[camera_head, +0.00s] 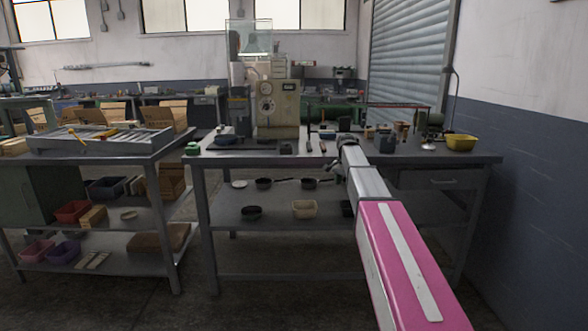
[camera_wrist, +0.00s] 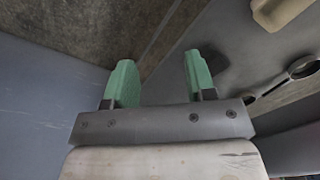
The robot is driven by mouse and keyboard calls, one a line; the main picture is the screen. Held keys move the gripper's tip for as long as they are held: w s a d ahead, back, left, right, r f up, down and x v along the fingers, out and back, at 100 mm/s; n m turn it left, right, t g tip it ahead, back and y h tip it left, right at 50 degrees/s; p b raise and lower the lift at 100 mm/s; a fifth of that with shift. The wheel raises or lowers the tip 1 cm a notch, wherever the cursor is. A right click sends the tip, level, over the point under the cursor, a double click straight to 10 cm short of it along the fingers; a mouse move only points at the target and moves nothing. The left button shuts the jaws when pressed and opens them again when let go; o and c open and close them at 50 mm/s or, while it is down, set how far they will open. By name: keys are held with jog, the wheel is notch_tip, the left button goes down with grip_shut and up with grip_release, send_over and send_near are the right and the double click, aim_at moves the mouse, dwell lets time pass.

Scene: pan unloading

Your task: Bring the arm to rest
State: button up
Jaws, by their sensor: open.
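My gripper (camera_wrist: 160,75) shows in the wrist view with its two green fingers apart and nothing between them. In the head view my arm reaches forward to the front edge of the middle workbench (camera_head: 345,159); the fingers are too small to make out there. Several dark pans lie on the shelf under this bench, among them one at the left (camera_head: 263,183), one at the right (camera_head: 309,183) and one in front (camera_head: 251,212). In the wrist view a round pan-like thing with a handle (camera_wrist: 302,68) lies to the right of the fingers, apart from them.
A beige bin (camera_head: 305,209) stands on the lower shelf. A machine (camera_head: 277,108), small tools and a yellow bowl (camera_head: 461,142) stand on the bench top. A second bench (camera_head: 95,150) with bins is at the left. A wall (camera_head: 530,170) closes the right side. The floor in front is clear.

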jog(key=s+a+f+n, duration=0.1)
jog(key=s+f+n, duration=0.2)
jog(key=s+f, duration=0.5)
jog(key=s+f+n, duration=0.3)
jog(key=s+f, duration=0.5)
jog(key=s, duration=0.8)
jog(key=s+a+f+n, duration=0.1)
jog(key=s+f+n, duration=0.2)
jog(key=s+f, duration=0.5)
jog(key=s, duration=0.4)
jog(key=shift+a+f, duration=0.3)
jog(key=shift+a, duration=0.05)
